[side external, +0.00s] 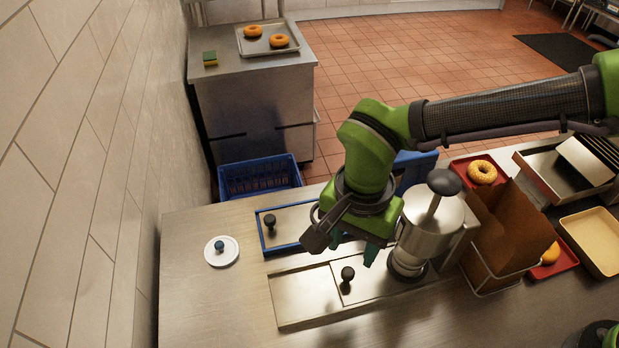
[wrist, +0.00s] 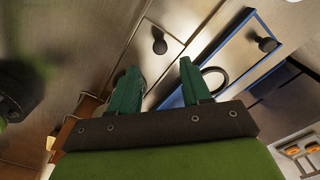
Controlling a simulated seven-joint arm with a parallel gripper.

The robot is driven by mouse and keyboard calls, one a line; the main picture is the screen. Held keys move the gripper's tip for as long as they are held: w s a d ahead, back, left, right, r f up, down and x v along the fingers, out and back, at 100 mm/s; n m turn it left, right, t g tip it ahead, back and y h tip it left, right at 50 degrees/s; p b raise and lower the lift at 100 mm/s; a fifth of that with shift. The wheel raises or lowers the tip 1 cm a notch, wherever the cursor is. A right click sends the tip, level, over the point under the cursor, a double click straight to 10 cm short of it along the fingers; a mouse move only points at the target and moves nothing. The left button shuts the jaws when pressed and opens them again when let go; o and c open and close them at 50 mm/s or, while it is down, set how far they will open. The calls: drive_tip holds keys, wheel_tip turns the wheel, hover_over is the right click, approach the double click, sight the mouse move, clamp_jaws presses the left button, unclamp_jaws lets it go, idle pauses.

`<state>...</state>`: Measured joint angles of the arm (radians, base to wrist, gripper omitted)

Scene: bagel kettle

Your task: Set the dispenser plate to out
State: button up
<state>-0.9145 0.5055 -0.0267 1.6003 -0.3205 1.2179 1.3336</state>
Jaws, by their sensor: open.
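A steel plate with a black knob (side external: 347,274) lies in a flat steel track (side external: 300,296) on the counter, in front of the steel dispenser canister (side external: 427,220). A second plate with a black knob (side external: 270,222) lies in a blue-edged frame (side external: 262,240) behind it. My gripper (side external: 354,248) is above the counter between the two, pointing down, open and empty, apart from both knobs. In the wrist view, the steel-track knob (wrist: 159,46) shows just beyond my fingertips (wrist: 159,65). The blue-frame knob (wrist: 266,44) is at upper right. A dark ring (wrist: 214,80) is partly hidden by a finger.
A brown bin (side external: 505,225) and red trays with bagels stand right of the dispenser. A blue basket (side external: 260,178) is behind the counter. The front left counter is clear.

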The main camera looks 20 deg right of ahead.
sight(348, 272)
wheel_tip(348, 272, down, 9)
drive_tip(key=shift+r, duration=0.1)
idle(0.3)
clamp_jaws()
